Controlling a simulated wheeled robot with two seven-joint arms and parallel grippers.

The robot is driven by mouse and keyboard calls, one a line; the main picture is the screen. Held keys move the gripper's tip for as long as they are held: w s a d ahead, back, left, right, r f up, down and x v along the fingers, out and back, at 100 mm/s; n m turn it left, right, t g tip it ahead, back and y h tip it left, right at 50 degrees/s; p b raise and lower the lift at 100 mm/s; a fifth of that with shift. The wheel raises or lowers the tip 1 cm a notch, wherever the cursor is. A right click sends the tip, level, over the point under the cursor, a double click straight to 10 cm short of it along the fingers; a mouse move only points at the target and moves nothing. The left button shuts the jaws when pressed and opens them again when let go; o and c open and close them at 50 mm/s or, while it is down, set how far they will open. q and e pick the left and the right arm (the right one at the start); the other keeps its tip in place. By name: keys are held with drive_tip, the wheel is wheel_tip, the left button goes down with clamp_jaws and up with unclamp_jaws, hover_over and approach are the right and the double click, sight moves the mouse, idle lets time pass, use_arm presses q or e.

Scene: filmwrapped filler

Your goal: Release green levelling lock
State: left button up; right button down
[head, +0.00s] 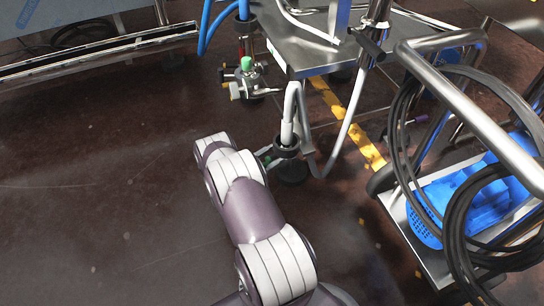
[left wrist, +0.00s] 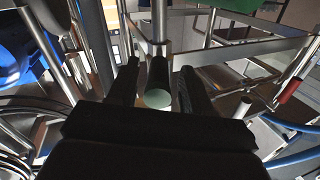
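A small green piece (head: 267,160) shows on the near levelling foot (head: 287,150), beside the forearm of my arm. Another foot farther back carries a bright green knob (head: 246,63) on a metal fitting. In the left wrist view my left gripper (left wrist: 158,92) has its two dark fingers spread apart. Between them is a dark cylinder (left wrist: 157,72) with a pale green round end (left wrist: 158,98). Gaps show on both sides, and whether a finger touches it I cannot tell. My right gripper is not in view.
A steel machine table (head: 310,50) stands above the feet, with a bent grey pipe (head: 340,140) close to the near foot. The floor at left is clear.

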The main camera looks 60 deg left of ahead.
use_arm(q)
drive_tip(key=shift+s, duration=0.15)
drive_tip(key=s+d+p, duration=0.2)
drive_tip(key=s+p, duration=0.2)
drive_tip(key=s, duration=0.8)
drive_tip(key=shift+s, duration=0.15)
drive_tip(key=shift+s, duration=0.1)
